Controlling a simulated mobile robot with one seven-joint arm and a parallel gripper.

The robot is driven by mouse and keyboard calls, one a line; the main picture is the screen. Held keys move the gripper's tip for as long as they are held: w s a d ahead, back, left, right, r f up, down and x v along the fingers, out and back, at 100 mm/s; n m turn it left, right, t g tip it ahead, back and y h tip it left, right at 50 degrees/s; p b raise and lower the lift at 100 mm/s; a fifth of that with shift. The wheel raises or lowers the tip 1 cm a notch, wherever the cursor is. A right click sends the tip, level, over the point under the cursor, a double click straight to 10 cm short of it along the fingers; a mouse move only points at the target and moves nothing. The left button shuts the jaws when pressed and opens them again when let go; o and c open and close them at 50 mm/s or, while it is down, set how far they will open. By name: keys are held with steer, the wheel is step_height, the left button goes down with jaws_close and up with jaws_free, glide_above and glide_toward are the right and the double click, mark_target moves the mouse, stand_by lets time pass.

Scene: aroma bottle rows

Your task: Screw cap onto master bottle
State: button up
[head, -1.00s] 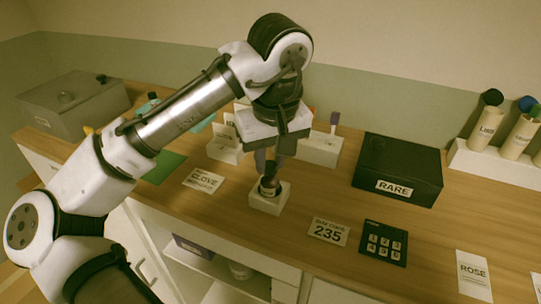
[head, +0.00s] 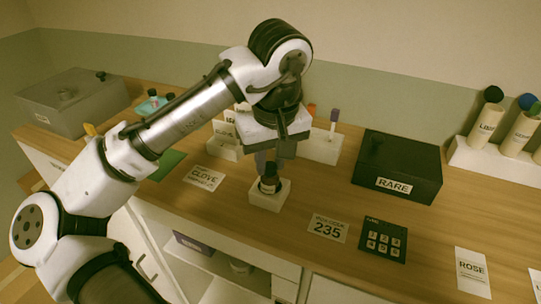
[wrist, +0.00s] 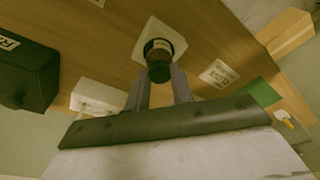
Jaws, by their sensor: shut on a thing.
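The master bottle (head: 269,185) is small and dark with a pale label, and stands upright in a white square holder (head: 266,201) near the front of the counter. In the wrist view the bottle (wrist: 157,46) points toward the camera from its holder (wrist: 150,28). My gripper (head: 268,166) is directly above the bottle, fingers pointing down. It is shut on the dark cap (wrist: 159,72), which sits at the bottle's mouth between the fingertips. How far the thread is engaged cannot be seen.
A black RARE box (head: 398,168) and a keypad (head: 383,240) stand to the right. A card reading 235 (head: 327,229) lies nearby, and a CLOVE card (head: 205,178) lies left. A white rack (head: 320,147) stands behind. Bare wood surrounds the holder.

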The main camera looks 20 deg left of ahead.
stand_by(0.4)
steer(key=o, duration=1)
steer(key=shift+c, duration=0.2)
step_height(320, 180, up, 7)
steer(key=p, duration=0.7)
steer(key=shift+o, duration=0.3)
steer(key=shift+w, duration=0.1)
